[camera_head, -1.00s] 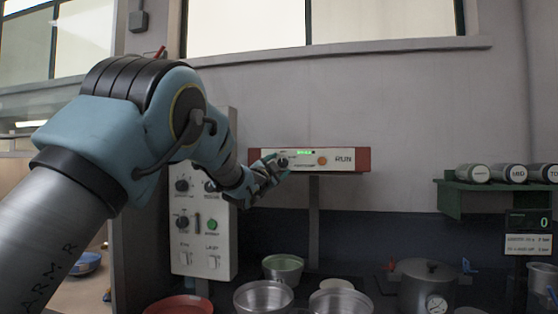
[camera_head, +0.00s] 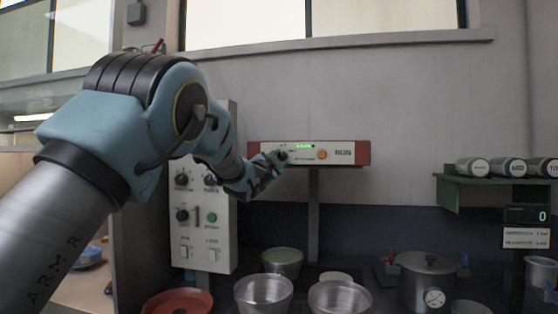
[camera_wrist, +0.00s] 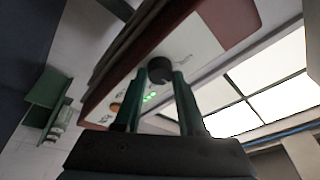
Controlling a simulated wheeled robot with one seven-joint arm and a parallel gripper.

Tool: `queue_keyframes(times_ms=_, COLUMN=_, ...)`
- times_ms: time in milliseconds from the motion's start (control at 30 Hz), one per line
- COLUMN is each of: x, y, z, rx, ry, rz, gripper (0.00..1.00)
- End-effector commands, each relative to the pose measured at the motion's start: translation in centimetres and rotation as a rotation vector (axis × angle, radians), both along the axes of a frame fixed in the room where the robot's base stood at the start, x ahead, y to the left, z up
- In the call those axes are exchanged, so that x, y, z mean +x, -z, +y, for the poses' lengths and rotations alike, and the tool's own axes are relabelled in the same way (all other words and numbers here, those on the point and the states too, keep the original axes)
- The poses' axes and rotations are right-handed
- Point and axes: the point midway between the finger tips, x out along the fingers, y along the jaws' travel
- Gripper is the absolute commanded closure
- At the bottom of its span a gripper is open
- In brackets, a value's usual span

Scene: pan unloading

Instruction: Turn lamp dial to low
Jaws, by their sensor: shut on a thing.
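A red box with a white front (camera_head: 350,153) is on the wall, and a small dark dial (camera_head: 283,155) is at the left of its face. My gripper (camera_head: 279,160) is at this dial in the head view. In the wrist view the black dial (camera_wrist: 160,69) is between the tips of my two green fingers, and the gripper (camera_wrist: 160,77) is shut on it. The dial's pointer and most of its markings are hidden or too small to read. Green lights (camera_wrist: 150,97) show beside it.
An orange button (camera_head: 322,154) is right of the dial. A white panel with knobs (camera_head: 203,235) stands behind my arm. Metal pots (camera_head: 263,292) and a lidded pot with a gauge (camera_head: 428,280) are below. A green shelf with cans (camera_head: 480,181) is at the right.

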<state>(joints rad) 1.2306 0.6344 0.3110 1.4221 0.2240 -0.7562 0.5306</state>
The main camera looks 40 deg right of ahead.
Motion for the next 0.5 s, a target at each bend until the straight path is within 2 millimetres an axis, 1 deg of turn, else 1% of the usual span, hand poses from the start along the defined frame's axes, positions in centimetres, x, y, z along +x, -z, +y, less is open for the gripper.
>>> queue_keyframes(times_ms=267, x=0.00, y=0.07, z=0.00, rx=-0.003, ry=0.000, rz=0.004, gripper=1.00)
queue_keyframes(times_ms=500, x=-0.03, y=0.49, z=0.01, rx=-0.041, ry=0.000, rz=0.061, gripper=1.00)
